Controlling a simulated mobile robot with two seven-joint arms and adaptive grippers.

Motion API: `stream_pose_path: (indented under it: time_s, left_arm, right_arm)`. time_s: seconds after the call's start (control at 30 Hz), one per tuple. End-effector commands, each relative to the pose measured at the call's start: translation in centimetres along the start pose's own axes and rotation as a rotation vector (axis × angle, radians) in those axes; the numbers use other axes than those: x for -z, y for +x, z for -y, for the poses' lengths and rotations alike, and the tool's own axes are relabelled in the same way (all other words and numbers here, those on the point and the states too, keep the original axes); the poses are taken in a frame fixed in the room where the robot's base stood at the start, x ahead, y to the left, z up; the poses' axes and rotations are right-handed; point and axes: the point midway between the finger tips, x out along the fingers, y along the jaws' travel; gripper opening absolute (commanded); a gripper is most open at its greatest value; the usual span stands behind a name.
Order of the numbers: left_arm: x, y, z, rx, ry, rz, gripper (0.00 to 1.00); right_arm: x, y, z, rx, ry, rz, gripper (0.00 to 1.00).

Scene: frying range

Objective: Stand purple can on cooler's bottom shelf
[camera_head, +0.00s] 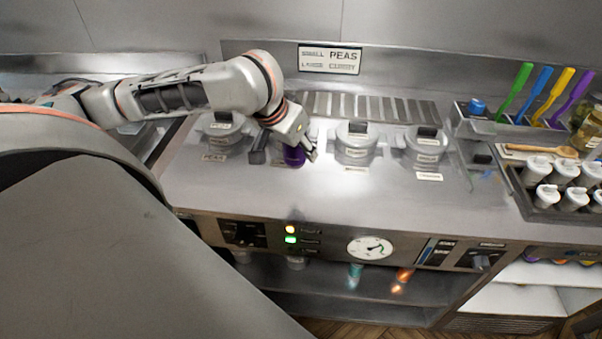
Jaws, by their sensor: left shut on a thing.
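The purple can (294,157) is between the fingers of my left gripper (286,151), which is shut on it. The can is over the steel counter at the back, between two lidded grey pots. Its top is partly hidden by the gripper, and I cannot tell whether its base touches the counter. The open cooler (515,299) is at the lower right, below the counter, with a white interior. Several colored tops show on its upper shelf, cut by the counter edge. Its lower part shows only partly. My right gripper is not in view.
Grey pots (355,143) and (425,146) stand right of the can, another pot (222,127) left of it. A rack with colored-handled tools (540,95) and a tray of white lidded jars (563,172) fill the right side. The counter's front middle is clear.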

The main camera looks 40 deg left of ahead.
Motion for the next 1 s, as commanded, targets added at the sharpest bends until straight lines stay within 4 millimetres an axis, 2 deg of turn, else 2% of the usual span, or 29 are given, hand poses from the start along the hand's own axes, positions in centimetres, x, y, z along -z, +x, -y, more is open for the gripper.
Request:
stream_pose_path:
  time_s: [0.03, 0.13, 0.33, 0.6, 0.73, 1.0]
  left_arm:
    - [-1.0, 1.5, -0.1, -0.001, 0.000, 0.005, 0.05]
    - [-1.9, 3.2, -0.1, -0.001, 0.001, 0.002, 0.05]
    - [-2.8, 4.9, -0.1, 0.000, 0.000, -0.001, 0.05]
    - [-4.5, 7.8, -0.1, -0.001, 0.000, 0.002, 0.05]
    - [-4.9, 8.6, -0.1, -0.001, 0.000, -0.001, 0.05]
    - [-4.9, 8.6, -0.1, -0.001, 0.000, -0.002, 0.05]
  right_arm:
    - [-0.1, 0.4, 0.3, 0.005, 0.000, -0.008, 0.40]
    - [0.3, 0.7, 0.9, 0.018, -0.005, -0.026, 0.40]
    - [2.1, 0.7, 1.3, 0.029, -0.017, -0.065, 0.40]
    - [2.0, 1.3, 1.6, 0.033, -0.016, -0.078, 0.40]
    - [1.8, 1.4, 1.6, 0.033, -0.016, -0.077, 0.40]
    - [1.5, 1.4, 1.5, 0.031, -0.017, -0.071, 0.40]
